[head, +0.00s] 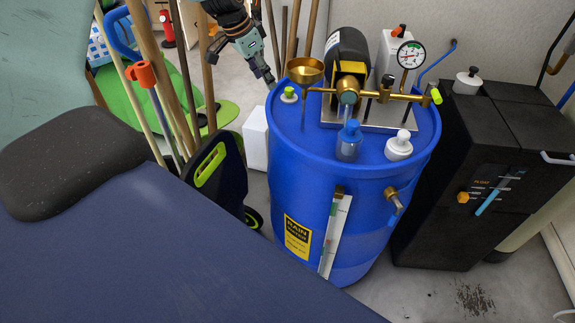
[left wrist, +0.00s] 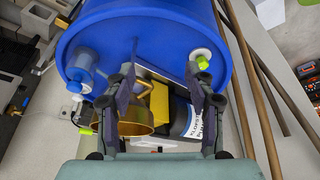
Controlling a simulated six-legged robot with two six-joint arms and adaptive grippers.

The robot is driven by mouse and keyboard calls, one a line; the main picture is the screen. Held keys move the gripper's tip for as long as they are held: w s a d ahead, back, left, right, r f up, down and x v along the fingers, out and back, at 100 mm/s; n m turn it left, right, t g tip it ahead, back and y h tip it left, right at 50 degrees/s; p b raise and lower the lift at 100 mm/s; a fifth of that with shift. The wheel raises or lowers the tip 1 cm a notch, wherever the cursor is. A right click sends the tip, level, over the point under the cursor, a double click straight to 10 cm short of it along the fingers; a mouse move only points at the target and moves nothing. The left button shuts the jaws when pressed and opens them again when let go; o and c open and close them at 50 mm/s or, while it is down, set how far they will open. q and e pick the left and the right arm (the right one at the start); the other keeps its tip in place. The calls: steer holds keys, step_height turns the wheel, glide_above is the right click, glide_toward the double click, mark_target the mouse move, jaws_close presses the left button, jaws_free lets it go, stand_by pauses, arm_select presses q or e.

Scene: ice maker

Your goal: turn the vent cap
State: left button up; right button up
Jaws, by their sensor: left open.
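A blue rain barrel (head: 320,180) stands in the middle of the head view. On its lid's left edge sits a white disc with a green knob (head: 289,95), which looks like the vent cap. It also shows in the left wrist view (left wrist: 202,58), beside the right-hand finger. A white cap (head: 399,146) sits on the lid's front right; no label marks either as the vent cap. My left gripper (head: 266,77) is open and empty, tilted down just behind and left of the green-knobbed cap. It also shows in the left wrist view (left wrist: 161,76), both fingers apart.
A brass funnel (head: 305,71), a pressure gauge (head: 410,55), a black motor (head: 347,46) and a blue-capped bottle (head: 349,141) crowd the lid. Wooden poles (head: 207,65) stand left of the gripper. A black cabinet (head: 490,150) stands right of the barrel.

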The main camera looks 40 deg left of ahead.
arm_select(q)
steer(key=s+d+f, duration=0.4)
steer(key=d+f, duration=0.3)
steer(key=f, duration=0.1)
steer(key=s+d+f+n+g, duration=0.1)
steer(key=s+d+f, duration=0.3)
steer(key=d+f, duration=0.3)
steer(key=shift+s+d+f+n, duration=0.15)
steer(key=shift+d+f+n, duration=0.2)
steer(key=shift+d, duration=0.3)
arm_select(e)
steer(key=shift+s+d, duration=0.1)
steer(key=shift+s, duration=0.25)
